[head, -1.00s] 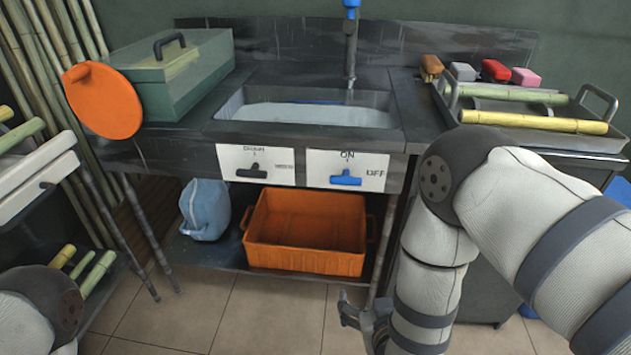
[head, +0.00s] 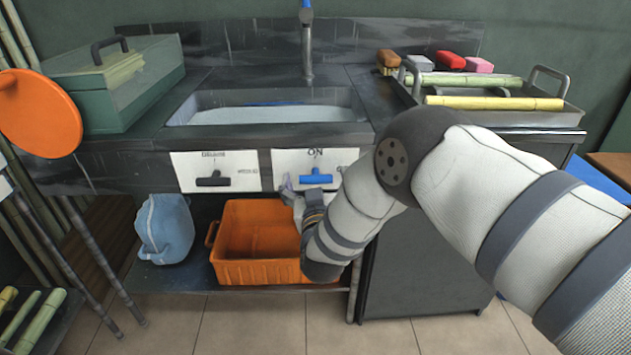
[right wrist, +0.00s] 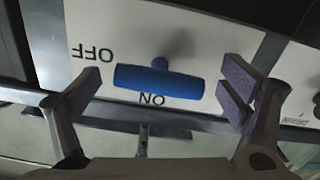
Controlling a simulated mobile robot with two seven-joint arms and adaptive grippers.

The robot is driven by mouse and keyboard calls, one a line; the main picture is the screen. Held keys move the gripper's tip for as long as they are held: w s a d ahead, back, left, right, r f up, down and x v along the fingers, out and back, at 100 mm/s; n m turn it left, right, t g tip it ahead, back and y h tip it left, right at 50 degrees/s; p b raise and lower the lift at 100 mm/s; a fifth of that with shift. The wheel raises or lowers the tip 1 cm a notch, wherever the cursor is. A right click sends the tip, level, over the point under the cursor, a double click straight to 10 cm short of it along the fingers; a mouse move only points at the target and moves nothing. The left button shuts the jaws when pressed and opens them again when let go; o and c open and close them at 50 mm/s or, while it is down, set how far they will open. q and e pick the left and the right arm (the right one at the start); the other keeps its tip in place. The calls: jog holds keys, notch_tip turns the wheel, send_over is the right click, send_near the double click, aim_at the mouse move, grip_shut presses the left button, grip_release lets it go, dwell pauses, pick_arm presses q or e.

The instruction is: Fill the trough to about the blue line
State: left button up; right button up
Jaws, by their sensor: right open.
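The trough (head: 362,108) is a sunken sink in the dark counter, with pale water (head: 270,116) in it. A short stretch of the blue line (head: 272,103) shows on its back wall, just above the water. The tap (head: 307,50) stands behind it. The blue valve handle (head: 315,176) is on a white panel marked ON above and OFF to the right; its bar lies level. My right gripper (head: 290,188) is open just in front of this panel. In the right wrist view the blue handle (right wrist: 160,80) sits between the spread fingers, apart from both. My left gripper is out of view.
A black valve handle (head: 213,179) is on the left panel. A green box (head: 110,95) is on the counter's left. A cane tray (head: 480,117) is at right.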

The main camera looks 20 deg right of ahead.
jog(key=shift+c, duration=0.2)
jog(key=c, duration=1)
jog(key=m, duration=0.2)
jog(key=shift+m+p, duration=0.35)
jog(key=shift+m, duration=0.05)
jog(key=shift+m+p, duration=0.3)
jog(key=shift+m, duration=1.5)
